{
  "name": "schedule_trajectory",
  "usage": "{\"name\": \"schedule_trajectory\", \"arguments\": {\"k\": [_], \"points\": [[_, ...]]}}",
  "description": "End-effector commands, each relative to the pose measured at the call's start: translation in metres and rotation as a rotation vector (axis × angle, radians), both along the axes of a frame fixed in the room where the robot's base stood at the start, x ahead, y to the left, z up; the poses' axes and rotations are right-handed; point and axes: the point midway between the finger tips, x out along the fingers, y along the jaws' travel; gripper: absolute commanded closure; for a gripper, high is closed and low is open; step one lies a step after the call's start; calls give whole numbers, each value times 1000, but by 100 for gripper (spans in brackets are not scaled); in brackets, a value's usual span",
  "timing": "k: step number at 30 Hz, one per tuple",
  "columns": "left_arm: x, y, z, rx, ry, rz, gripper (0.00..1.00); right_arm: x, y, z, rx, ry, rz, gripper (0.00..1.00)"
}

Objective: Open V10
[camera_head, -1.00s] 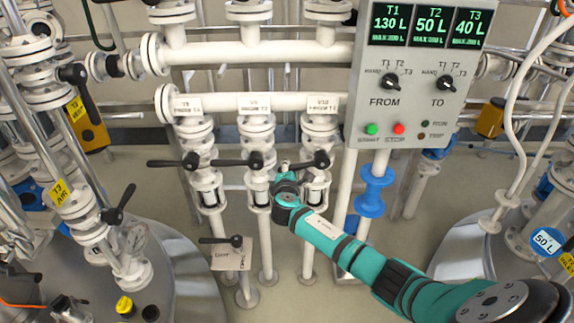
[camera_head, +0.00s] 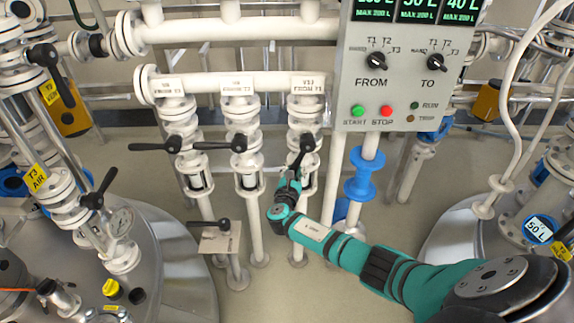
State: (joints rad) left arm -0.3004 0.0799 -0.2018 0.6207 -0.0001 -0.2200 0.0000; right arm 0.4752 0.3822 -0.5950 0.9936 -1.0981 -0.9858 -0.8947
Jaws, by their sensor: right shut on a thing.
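V10 (camera_head: 305,126) is the rightmost of three valves on white vertical pipes, with a small label above it. Its black lever (camera_head: 304,147) points down and slightly left, near the line of its pipe. My right gripper (camera_head: 293,172) is shut on the lever's lower end, and its fingers hide that end. My teal right arm reaches it from the lower right. My left gripper is out of view.
Two neighbouring valves to the left have levers pointing left, one at the middle valve (camera_head: 222,146) and one at the left valve (camera_head: 157,146). A control panel (camera_head: 395,90) hangs at right. Tank tops lie at both sides.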

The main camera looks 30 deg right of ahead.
Motion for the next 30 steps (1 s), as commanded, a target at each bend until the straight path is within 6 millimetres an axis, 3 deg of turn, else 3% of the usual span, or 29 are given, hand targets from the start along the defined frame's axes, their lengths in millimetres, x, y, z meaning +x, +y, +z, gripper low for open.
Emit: {"name": "schedule_trajectory", "arguments": {"k": [1,13,30], "points": [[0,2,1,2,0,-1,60,-7,-1,-11,-39,41,1,100],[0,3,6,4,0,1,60,-22,-24,-16,-262,177,3,100],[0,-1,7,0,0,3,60,-26,-31,-16,-330,219,5,100]]}}
